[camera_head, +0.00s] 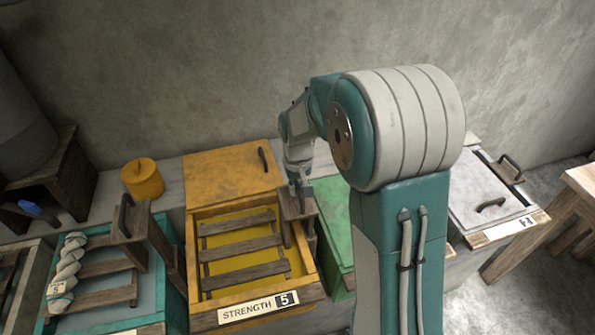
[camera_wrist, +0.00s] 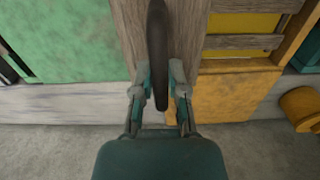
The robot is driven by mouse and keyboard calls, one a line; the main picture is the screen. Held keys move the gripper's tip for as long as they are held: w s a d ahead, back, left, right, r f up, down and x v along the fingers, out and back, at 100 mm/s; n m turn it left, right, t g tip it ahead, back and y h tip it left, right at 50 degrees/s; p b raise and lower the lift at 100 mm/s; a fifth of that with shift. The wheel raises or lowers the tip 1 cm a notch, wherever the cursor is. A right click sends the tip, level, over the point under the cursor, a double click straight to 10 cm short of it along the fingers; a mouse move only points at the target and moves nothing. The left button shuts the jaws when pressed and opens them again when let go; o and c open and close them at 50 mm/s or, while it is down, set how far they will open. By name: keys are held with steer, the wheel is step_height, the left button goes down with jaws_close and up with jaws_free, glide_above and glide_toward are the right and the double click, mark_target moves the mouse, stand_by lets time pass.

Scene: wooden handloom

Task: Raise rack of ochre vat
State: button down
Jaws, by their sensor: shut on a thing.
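The ochre vat (camera_head: 312,268) stands open in the head view, with a "STRENGTH 5" label on its front. Yellow liquid (camera_head: 225,278) shows inside, and the slatted wooden rack (camera_head: 240,248) lies across it. A wooden bracket (camera_head: 297,207) stands at the rack's right side. My gripper (camera_head: 298,183) is at the top of that bracket. In the wrist view, my gripper (camera_wrist: 159,78) is shut on a dark upright handle (camera_wrist: 157,40) in front of a wooden board (camera_wrist: 188,30). The handle is hidden by my gripper in the head view.
The ochre lid (camera_head: 230,172) is tilted back behind the vat. A teal vat (camera_head: 172,300) with a wooden bracket (camera_head: 128,222) and white skein (camera_head: 68,268) stands left. A green lid (camera_head: 336,222) lies right, partly behind my arm. An ochre jar (camera_head: 143,178) stands at back left.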

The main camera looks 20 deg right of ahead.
steer(key=shift+r, duration=2.85)
steer(key=shift+w, duration=0.1)
jaws_free()
step_height(320, 180, up, 7)
